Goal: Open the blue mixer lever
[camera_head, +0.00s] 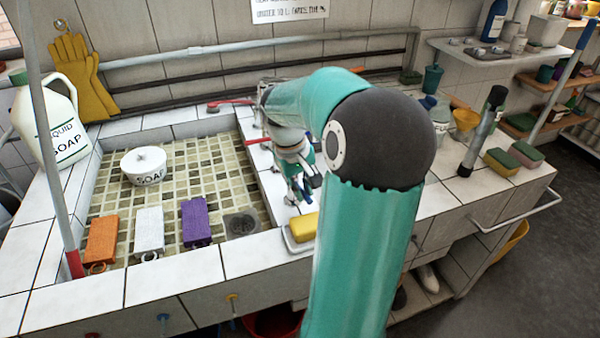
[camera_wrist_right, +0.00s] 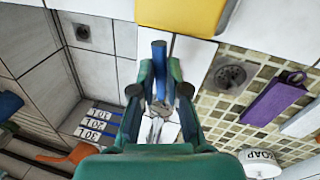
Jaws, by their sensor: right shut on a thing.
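The blue mixer lever (camera_wrist_right: 159,52) stands out between my right gripper's fingers in the right wrist view. The right gripper (camera_wrist_right: 159,78) is shut on it, with a green finger on each side and the lever's blue end beyond the tips. A chrome body (camera_wrist_right: 156,128) shows behind the lever. In the head view my right gripper (camera_head: 302,188) points down at the sink's right rim, and my own arm hides part of that area. The lever is hard to make out there. My left gripper is in neither view.
A yellow sponge (camera_head: 304,227) lies on the rim close to the gripper. In the tiled basin (camera_head: 200,160) are a drain (camera_head: 240,223), a soap bowl (camera_head: 144,165), and orange (camera_head: 101,240), white (camera_head: 149,231) and purple (camera_head: 196,220) blocks. A red lever (camera_head: 230,102) is at the back.

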